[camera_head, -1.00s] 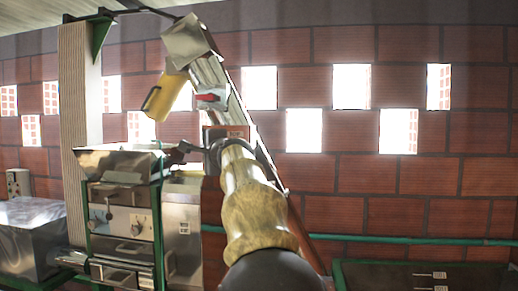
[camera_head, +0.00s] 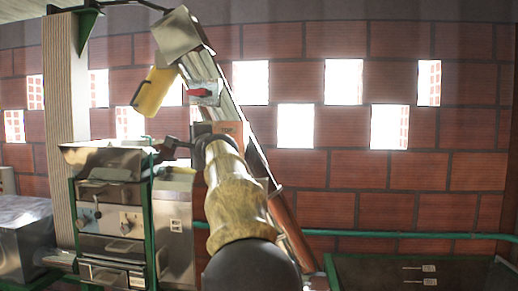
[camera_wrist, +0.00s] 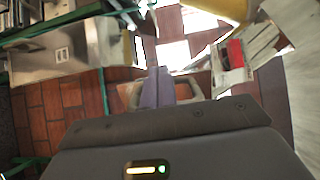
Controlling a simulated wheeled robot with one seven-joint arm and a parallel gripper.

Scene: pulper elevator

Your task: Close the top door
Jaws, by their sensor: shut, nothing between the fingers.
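A yellow panel with a dark handle (camera_head: 153,91) hangs tilted under the metal head (camera_head: 177,34) of the sloping elevator; it looks like the top door, standing open. Part of a yellow surface also shows at the top of the wrist view (camera_wrist: 225,8). My gripper (camera_head: 170,147) is below the panel and apart from it, in front of the elevator. In the wrist view, my gripper's fingers (camera_wrist: 158,88) are together with nothing held. My own arm hides part of the lower elevator.
A steel machine with knobs and drawers (camera_head: 112,218) stands at the lower left, beside a wooden post (camera_head: 61,130). A red switch on a grey box (camera_head: 203,92) sits on the elevator. A green-edged dark bin (camera_head: 400,268) is at lower right, before the brick wall.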

